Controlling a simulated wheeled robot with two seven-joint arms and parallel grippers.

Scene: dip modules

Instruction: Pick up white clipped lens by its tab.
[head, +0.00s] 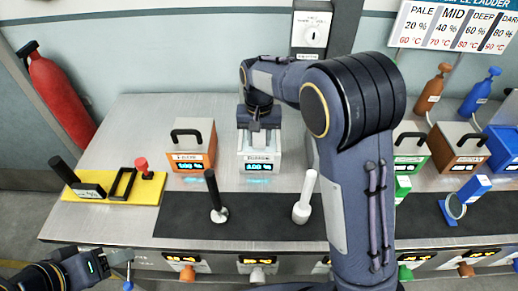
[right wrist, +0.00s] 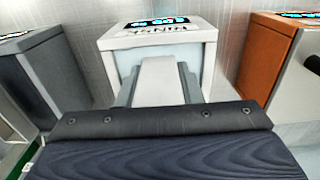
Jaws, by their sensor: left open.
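No lens ring of the white clipped lens shows clearly. My left gripper (head: 127,270) is open and empty at the lower left, in front of the bench.
An orange-fronted box (head: 191,160) stands left of the white box. A black post (head: 214,195) and a white post (head: 305,197) stand on the dark mat (head: 262,222). A blue clipped lens (head: 455,207) stands at the right. A yellow plate (head: 115,188) lies left.

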